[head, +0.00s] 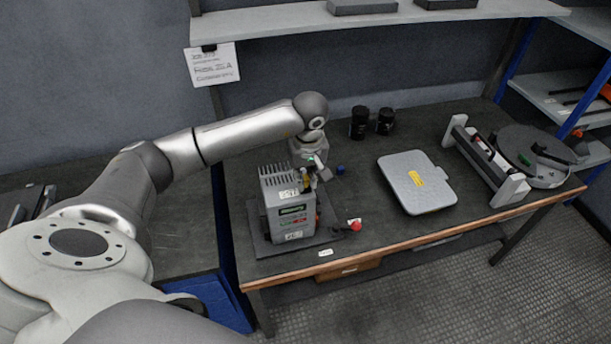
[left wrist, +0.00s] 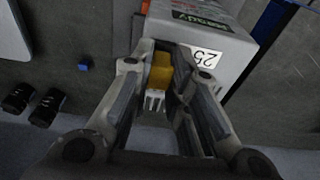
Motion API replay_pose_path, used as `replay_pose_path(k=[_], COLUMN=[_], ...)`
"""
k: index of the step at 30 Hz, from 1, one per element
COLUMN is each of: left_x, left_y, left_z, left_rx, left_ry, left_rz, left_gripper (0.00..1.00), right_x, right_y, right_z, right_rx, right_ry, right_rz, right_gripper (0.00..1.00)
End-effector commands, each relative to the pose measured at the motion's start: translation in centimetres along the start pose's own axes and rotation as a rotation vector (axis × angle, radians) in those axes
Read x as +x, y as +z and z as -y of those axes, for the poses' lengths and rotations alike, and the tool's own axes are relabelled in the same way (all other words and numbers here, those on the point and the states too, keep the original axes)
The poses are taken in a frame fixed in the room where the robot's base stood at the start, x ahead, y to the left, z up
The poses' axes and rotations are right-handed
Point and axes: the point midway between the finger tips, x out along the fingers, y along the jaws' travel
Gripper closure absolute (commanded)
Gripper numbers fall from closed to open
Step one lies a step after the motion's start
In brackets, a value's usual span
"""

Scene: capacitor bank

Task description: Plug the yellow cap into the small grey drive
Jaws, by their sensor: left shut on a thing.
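The small grey drive (head: 288,212) stands on a dark base plate at the left end of the workbench, with fins on top and labels on its front. My left gripper (head: 308,181) is at the drive's upper right side. It is shut on the yellow cap (left wrist: 160,72), which sits between its fingers in the left wrist view, with a pale piece at its near end. The drive's grey housing (left wrist: 225,62), with a "25" label, lies close beyond the fingers. I cannot tell whether the cap touches the drive; the contact is hidden. My right gripper is not in view.
A small blue block (head: 340,169) lies just right of the gripper. A red knob (head: 355,226) is at the plate's right. Two black cylinders (head: 359,123) stand behind, a grey case (head: 415,184) lies mid-bench, and a shelf (head: 290,20) runs above.

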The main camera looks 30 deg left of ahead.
Motion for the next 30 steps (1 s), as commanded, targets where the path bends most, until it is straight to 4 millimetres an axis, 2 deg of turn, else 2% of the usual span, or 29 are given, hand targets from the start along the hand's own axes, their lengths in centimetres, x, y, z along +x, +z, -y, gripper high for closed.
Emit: replay_pose_path(k=[20,21,25,26,30], left_x=[1.3,1.2,1.2,1.2,1.2], left_y=[0.2,0.2,0.2,0.2,0.2], left_z=[0.0,0.0,0.0,0.0,0.0], left_rx=[0.000,0.000,0.000,0.000,0.000], left_ry=[0.000,0.000,0.000,0.000,0.000], left_rz=[0.001,0.001,0.001,0.001,0.001], left_gripper=[0.94,0.78,0.62,0.58,0.58], right_x=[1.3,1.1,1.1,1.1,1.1], right_y=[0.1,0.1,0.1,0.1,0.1], right_z=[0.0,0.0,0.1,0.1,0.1], right_rx=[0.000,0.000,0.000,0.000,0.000], right_ry=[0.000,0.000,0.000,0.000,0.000], right_rz=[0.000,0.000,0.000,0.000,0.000], right_gripper=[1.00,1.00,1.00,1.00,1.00])
